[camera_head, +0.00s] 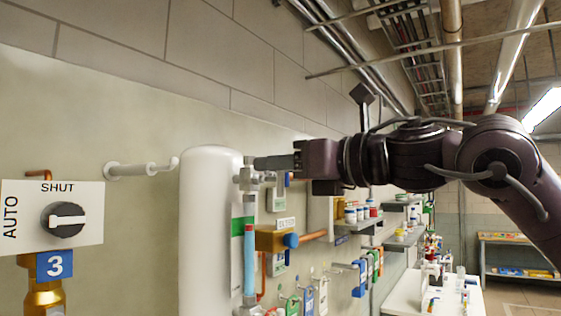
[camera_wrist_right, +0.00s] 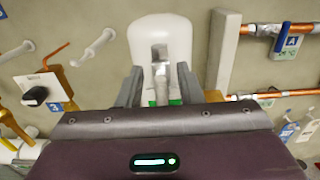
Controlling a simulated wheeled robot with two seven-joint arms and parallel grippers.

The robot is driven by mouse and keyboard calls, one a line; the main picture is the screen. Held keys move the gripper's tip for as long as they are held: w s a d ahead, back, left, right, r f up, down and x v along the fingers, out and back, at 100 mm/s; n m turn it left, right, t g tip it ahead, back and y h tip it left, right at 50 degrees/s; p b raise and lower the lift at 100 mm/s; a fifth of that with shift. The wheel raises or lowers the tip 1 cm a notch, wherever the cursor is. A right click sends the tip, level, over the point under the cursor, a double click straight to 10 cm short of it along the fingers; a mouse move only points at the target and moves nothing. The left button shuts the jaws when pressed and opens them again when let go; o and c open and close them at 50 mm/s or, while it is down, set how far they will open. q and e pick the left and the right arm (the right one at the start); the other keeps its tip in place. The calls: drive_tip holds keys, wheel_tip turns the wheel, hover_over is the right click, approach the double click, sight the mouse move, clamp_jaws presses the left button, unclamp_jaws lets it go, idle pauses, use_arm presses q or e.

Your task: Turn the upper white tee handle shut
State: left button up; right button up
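A white tank (camera_head: 208,240) stands against the wall in the head view. A sight glass with blue liquid (camera_head: 250,255) runs up its right side, with a metal valve fitting (camera_head: 247,181) at the top. My right gripper (camera_head: 258,163) reaches in from the right, its fingertips at this upper fitting. In the right wrist view the fingers of my right gripper (camera_wrist_right: 158,86) are apart, one on each side of the pale valve parts (camera_wrist_right: 160,72) in front of the tank. Contact cannot be made out. The upper tee handle is not clearly distinguishable from the fitting. My left gripper is out of view.
A selector knob (camera_head: 66,220) on a white AUTO/SHUT plate is at the left, above a blue tag 3 (camera_head: 55,264). A white wall pipe (camera_head: 140,168) sticks out left of the tank. A brass valve (camera_head: 272,239) with a blue knob and copper pipe lies below my right gripper.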

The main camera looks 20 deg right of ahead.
drive_tip(key=shift+s+d, duration=0.1)
drive_tip(key=shift+c, duration=3.4)
clamp_jaws()
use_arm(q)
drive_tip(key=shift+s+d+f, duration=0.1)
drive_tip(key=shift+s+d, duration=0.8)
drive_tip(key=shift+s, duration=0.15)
